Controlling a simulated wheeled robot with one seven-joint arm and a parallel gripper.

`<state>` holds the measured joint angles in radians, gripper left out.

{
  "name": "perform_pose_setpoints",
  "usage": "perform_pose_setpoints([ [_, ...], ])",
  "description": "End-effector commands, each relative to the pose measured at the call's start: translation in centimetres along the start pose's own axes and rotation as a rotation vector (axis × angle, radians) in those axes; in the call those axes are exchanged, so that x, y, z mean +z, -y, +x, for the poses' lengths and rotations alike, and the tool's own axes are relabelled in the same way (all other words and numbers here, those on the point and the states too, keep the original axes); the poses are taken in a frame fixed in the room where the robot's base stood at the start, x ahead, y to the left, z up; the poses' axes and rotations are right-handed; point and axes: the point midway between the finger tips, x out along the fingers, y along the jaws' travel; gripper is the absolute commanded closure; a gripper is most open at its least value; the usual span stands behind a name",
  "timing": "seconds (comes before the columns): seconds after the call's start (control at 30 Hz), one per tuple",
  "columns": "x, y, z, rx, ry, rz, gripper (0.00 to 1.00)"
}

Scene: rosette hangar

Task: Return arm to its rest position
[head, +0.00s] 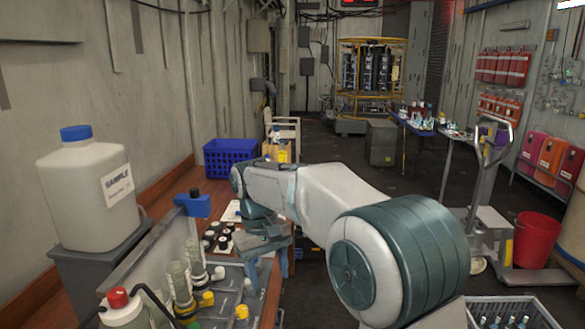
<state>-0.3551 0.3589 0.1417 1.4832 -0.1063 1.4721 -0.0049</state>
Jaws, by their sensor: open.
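My arm reaches from the lower right across the middle of the head view and bends down at its far end. My gripper (267,266) hangs there, pointing down above the right edge of the wooden bench (178,205). Its fingers are apart and I see nothing held between them. My wrist partly covers the bench top and a group of dark-capped small vials (222,238) just left of the gripper.
A pallet jack (490,215) and red bucket (537,240) stand right. A bottle crate (515,308) is lower right. Dark floor (335,150) is open behind.

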Motion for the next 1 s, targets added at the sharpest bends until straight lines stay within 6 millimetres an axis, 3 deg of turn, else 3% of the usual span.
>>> perform_pose_setpoints([
  [0.1, 4.0, -2.5, -0.4, -0.001, -0.058, 0.071, 0.48],
  [0.33, 11.6, -5.7, 0.6, -0.008, -0.166, 0.205, 0.48],
  [0.7, 23.1, -7.3, 5.7, -0.021, -0.338, 0.428, 0.48],
  [0.83, 25.5, -7.2, 7.5, -0.024, -0.382, 0.484, 0.48],
  [1.0, 26.9, -7.0, 8.8, -0.026, -0.410, 0.517, 0.48],
])
